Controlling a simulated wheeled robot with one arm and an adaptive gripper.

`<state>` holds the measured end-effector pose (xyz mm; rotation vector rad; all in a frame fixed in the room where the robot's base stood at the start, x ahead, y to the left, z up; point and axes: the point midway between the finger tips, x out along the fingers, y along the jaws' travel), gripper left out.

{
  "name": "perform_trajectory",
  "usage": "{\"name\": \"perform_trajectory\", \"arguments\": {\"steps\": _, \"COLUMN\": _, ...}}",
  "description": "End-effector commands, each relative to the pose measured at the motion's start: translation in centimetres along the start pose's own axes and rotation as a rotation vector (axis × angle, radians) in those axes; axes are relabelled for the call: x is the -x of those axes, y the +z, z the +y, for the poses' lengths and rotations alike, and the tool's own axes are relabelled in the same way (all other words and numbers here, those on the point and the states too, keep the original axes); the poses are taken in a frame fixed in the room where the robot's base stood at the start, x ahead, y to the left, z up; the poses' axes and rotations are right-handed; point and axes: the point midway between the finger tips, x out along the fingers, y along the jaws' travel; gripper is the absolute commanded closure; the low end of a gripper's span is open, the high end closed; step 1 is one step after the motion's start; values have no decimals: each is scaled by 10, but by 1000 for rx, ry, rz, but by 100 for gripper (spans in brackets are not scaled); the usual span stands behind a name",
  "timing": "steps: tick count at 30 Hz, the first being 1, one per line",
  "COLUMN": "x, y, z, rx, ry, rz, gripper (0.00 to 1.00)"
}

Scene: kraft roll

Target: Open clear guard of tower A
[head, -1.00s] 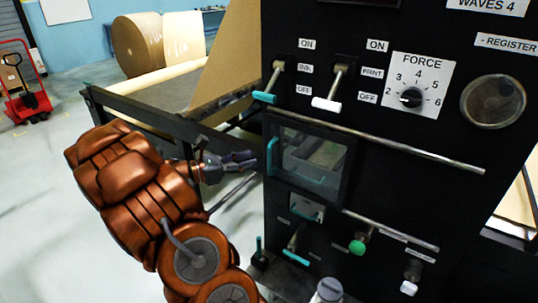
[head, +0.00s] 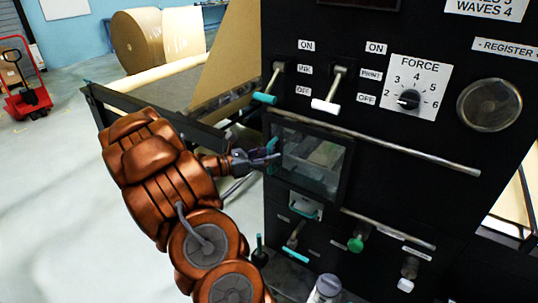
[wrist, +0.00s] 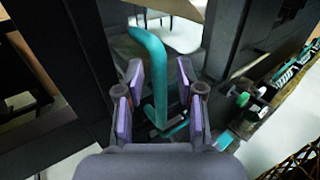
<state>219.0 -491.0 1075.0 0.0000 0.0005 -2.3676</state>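The clear guard (head: 315,165) is a dark-framed see-through panel on the front of the black machine, and it looks closed. A teal bar handle (wrist: 156,75) stands upright along its left edge. My gripper (head: 272,155) is at that handle, coming from the left. In the wrist view my gripper (wrist: 159,85) is open, with its pads on both sides of the handle and gaps showing. The fingers partly cover the handle in the head view.
Levers with teal (head: 264,98) and white (head: 326,106) grips sit above the guard. A metal rail (head: 410,145) runs across the panel above the guard. A force dial (head: 409,99) is at the upper right. Small levers, including a green knob (head: 355,244), sit below.

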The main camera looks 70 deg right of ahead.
Motion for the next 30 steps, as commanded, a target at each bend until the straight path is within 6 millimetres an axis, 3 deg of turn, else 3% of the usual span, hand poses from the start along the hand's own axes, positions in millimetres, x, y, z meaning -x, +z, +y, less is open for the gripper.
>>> {"name": "perform_trajectory", "arguments": {"steps": 10, "x": 0, "y": 0, "z": 0, "rx": 0, "ry": 0, "rz": 0, "gripper": 100}}
{"name": "perform_trajectory", "arguments": {"steps": 30, "x": 3, "y": 0, "z": -1, "rx": 0, "ry": 8, "rz": 0, "gripper": 100}}
